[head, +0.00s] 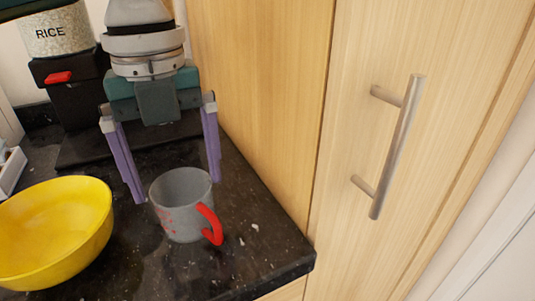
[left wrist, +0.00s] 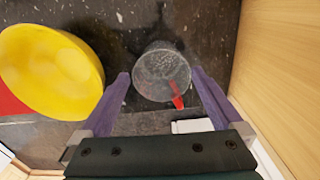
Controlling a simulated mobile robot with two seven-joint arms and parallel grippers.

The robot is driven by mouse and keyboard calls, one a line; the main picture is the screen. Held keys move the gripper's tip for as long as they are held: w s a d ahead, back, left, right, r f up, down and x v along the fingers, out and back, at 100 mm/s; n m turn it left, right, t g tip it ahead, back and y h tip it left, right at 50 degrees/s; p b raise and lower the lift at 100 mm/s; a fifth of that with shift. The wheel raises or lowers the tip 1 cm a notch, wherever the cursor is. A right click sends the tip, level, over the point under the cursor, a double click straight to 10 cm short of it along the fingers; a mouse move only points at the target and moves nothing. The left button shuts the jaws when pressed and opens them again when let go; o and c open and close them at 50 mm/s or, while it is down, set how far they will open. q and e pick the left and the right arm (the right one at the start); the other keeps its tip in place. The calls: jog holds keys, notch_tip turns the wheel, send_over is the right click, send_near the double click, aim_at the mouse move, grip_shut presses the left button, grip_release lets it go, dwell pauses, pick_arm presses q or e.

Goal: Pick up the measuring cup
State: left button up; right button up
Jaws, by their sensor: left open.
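The measuring cup (head: 180,208) is a grey, see-through cup with red markings and a red handle. It stands upright on the dark granite counter, its handle towards the right front in the head view. My left gripper (head: 177,192) points down at it, open, with purple fingers set wide apart. In the left wrist view the cup (left wrist: 162,75) shows between and just beyond the fingertips of my left gripper (left wrist: 160,74). No contact between fingers and cup is visible. My right gripper is not in view.
A yellow bowl (head: 58,228) stands close on the left of the cup. A rice canister (head: 58,36) sits on a black appliance (head: 75,100) behind. A wooden cabinet (head: 262,90) with a metal bar handle (head: 398,145) rises on the right. The counter's front edge is near the cup.

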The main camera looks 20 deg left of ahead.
aim_at(186, 206)
pick_arm(q)
jog(key=f, duration=0.4)
jog(key=shift+s+d+f, duration=0.15)
jog(key=shift+d+f, duration=0.15)
jog(key=shift+f, duration=0.4)
jog(key=shift+c, duration=0.2)
jog(key=c, duration=1)
jog(key=shift+r, duration=0.2)
